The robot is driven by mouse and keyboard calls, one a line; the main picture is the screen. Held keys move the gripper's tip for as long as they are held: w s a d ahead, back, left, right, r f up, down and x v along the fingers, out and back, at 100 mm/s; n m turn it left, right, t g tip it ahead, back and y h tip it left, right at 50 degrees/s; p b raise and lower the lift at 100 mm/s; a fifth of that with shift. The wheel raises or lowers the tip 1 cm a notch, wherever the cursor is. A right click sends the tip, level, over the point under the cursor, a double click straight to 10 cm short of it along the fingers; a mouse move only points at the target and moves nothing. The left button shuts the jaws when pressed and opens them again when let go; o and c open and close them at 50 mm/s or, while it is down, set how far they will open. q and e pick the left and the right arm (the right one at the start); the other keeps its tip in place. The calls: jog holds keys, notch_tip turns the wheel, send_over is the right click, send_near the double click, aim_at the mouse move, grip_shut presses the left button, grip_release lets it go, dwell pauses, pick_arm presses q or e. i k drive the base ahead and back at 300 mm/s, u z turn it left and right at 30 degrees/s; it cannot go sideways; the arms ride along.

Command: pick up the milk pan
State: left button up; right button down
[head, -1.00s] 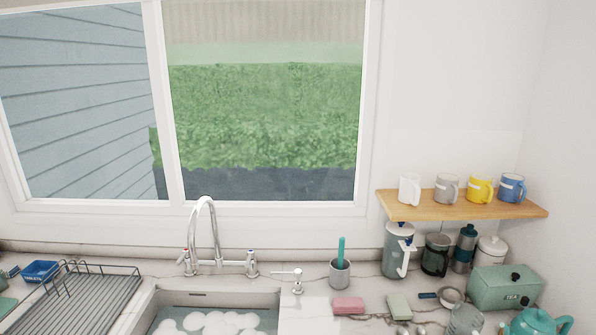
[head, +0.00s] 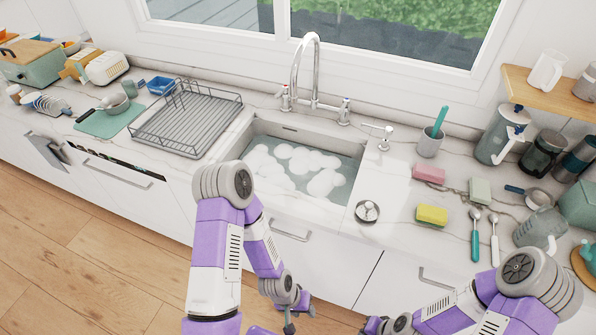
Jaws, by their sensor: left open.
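A small metal pan (head: 538,198) with a dark blue handle lies on the counter at the right; it looks like the milk pan. Another small grey pan-like vessel (head: 113,103) stands on a teal mat (head: 105,122) at the far left, and I cannot tell which of the two is the milk pan. My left gripper (head: 290,326) is open, low in front of the cabinets and far from both. My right gripper (head: 374,326) is at the bottom edge, partly cut off; its jaws are unclear.
The sink (head: 345,177) holds water and white foam. A dish rack (head: 188,122) stands left of it. Sponges, spoons (head: 475,240), a grey jug (head: 540,228) and a French press (head: 497,140) crowd the right counter. A wooden shelf (head: 550,98) overhangs there.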

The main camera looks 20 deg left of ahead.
aim_at(115, 103)
jog(key=u, duration=2.45)
jog(key=k, duration=0.55)
jog(key=u, duration=0.95)
jog(key=i, duration=3.75)
jog(key=z, duration=1.9)
jog(key=i, duration=0.9)
jog(key=z, duration=0.9)
